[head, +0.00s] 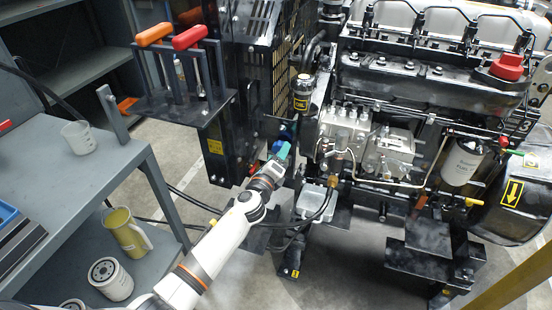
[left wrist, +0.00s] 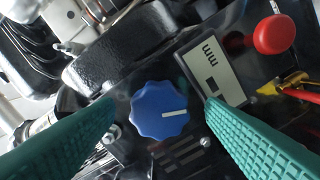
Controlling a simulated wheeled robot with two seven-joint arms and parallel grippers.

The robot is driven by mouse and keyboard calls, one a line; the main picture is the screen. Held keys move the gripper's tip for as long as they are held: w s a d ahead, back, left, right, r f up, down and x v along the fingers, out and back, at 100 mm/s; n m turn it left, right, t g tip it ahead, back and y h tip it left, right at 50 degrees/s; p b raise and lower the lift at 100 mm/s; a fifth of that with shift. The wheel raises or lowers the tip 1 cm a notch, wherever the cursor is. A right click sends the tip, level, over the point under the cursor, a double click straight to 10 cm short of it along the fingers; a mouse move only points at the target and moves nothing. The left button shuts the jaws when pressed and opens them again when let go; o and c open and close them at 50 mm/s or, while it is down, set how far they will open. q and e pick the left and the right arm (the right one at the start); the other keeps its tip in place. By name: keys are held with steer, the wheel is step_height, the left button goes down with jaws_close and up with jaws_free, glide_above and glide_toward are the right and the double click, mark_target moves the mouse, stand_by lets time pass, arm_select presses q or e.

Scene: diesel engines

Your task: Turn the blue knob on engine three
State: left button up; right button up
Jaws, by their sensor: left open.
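The blue knob (left wrist: 160,112) has a scalloped edge and a white pointer line. It sits on a dark panel, and in the left wrist view it lies between my two green fingers, which look apart from it. In the head view a small part of the blue knob (head: 286,132) shows just beyond my left gripper (head: 280,150), which reaches in at the engine's left side. My left gripper (left wrist: 160,135) is open and empty. The engine (head: 400,130) carries a "3" mark at its right side. My right gripper is in neither view.
A small display (left wrist: 212,76), a red button (left wrist: 274,34) and a yellow-red part (left wrist: 285,85) lie right of the knob. A grey cart (head: 85,185) holds a beaker (head: 79,137), a yellow jug (head: 128,233) and a white filter (head: 110,279).

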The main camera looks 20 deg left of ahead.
arm_select(q)
steer(key=s, duration=1.2)
steer(key=shift+a+p, duration=0.2)
steer(key=shift+p, duration=0.25)
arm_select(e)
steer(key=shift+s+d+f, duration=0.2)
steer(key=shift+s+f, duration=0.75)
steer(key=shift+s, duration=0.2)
